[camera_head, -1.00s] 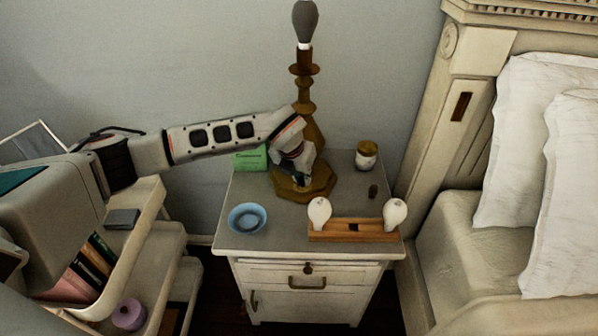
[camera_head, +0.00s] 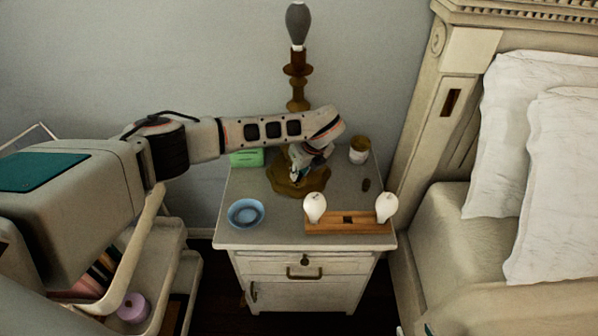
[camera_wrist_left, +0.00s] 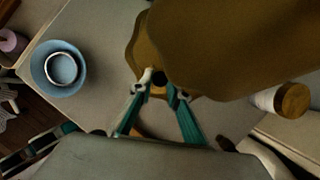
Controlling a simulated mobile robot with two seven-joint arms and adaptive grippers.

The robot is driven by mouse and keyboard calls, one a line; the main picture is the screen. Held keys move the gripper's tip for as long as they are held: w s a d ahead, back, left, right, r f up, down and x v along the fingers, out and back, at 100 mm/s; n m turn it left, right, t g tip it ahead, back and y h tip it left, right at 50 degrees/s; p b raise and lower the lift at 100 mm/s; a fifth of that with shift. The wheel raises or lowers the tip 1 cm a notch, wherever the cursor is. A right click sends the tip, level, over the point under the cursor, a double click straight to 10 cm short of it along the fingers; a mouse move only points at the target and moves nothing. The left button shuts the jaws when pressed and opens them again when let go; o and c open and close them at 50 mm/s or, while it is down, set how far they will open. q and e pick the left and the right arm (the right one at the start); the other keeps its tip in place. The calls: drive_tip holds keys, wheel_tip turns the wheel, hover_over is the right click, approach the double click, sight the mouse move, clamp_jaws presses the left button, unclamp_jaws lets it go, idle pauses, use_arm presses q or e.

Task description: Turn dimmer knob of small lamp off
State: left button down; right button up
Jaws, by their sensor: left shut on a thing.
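The small lamp (camera_head: 298,94) stands at the back of the nightstand, with a brown stem, a wide brown base and a dark grey bulb on top. My left gripper (camera_head: 297,176) reaches in from the left in front of the lamp's base. In the left wrist view, the left gripper (camera_wrist_left: 160,88) has its two fingertips on either side of a small dark knob (camera_wrist_left: 160,77) at the edge of the lamp base (camera_wrist_left: 148,58), shut on it. My arm hides part of the stem in the head view. My right gripper is not in view.
On the nightstand (camera_head: 270,232) are a blue bowl (camera_head: 246,213), a green box (camera_head: 247,158), a jar with a brown lid (camera_head: 360,150) and a wooden holder (camera_head: 348,228) with two white bulbs. The bed (camera_head: 470,240) is at right, a shelf cart (camera_head: 170,245) at left.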

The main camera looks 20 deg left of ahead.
use_arm(q)
drive_tip(key=n, duration=0.2)
drive_tip(key=n+g+y+b, duration=0.1)
drive_tip(key=n, duration=0.2)
drive_tip(key=shift+w+d+f+g, duration=0.1)
drive_tip(key=shift+d+g, duration=0.05)
drive_tip(key=shift+g, duration=0.15)
use_arm(e)
drive_tip(key=f, duration=0.2)
drive_tip(key=shift+s+f, duration=0.35)
drive_tip(key=shift+s, duration=0.05)
use_arm(q)
drive_tip(key=shift+b, duration=0.3)
drive_tip(key=shift+n, duration=0.4)
use_arm(e)
drive_tip(key=shift+w+r, duration=0.1)
drive_tip(key=shift+r, duration=0.05)
use_arm(q)
drive_tip(key=c, duration=1.9)
unclamp_jaws()
use_arm(e)
drive_tip(key=shift+f, duration=0.2)
use_arm(q)
drive_tip(key=shift+w, duration=0.1)
